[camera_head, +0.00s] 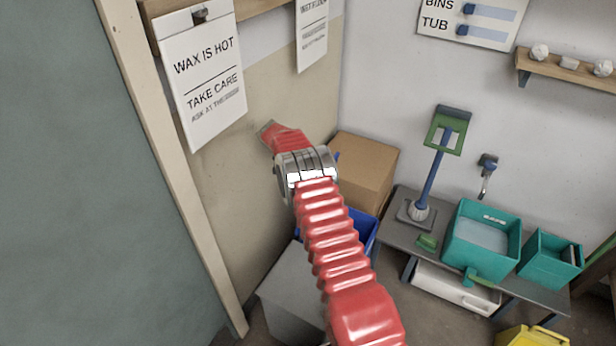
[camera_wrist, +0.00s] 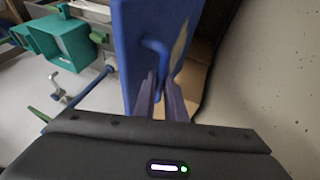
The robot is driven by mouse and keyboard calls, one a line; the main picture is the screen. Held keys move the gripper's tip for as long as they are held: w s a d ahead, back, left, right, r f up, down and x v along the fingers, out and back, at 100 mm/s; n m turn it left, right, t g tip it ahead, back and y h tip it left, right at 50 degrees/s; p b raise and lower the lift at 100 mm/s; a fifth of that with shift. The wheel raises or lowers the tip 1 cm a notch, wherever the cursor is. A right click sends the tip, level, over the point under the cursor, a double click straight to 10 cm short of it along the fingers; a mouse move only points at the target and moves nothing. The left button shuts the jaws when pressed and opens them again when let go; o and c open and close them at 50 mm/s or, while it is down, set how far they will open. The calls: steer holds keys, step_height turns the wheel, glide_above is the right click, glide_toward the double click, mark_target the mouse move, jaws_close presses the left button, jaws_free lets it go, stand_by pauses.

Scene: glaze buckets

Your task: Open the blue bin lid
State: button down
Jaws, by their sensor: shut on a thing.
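The blue lid (camera_wrist: 135,45) fills the upper middle of the wrist view as a flat panel with a bent blue handle (camera_wrist: 156,47) on its face. My gripper (camera_wrist: 161,82) is shut on the blue handle, with its two dark fingers on either side of it. In the head view the blue bin (camera_head: 368,226) shows behind my red arm, and a small blue edge (camera_head: 337,157) shows beside my wrist. My arm hides most of the lid and my gripper there, so the lid's exact angle cannot be told.
A cardboard box (camera_head: 365,168) stands in the corner behind the bin. A grey box (camera_head: 290,290) is in front of it. A bench at right holds a green-and-blue stand (camera_head: 437,160) and teal tubs (camera_head: 483,235). The beige wall is close on the left.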

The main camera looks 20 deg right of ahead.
steer(key=shift+s+a+f, duration=0.2)
steer(key=shift+s+f, duration=0.05)
steer(key=shift+f, duration=0.2)
steer(key=c, duration=2.2)
jaws_free()
steer(key=o, duration=0.4)
steer(key=shift+w+d+r, duration=0.1)
steer(key=shift+d+r, duration=0.05)
steer(key=shift+r, duration=0.25)
steer(key=v, duration=0.7)
steer(key=shift+w, duration=0.1)
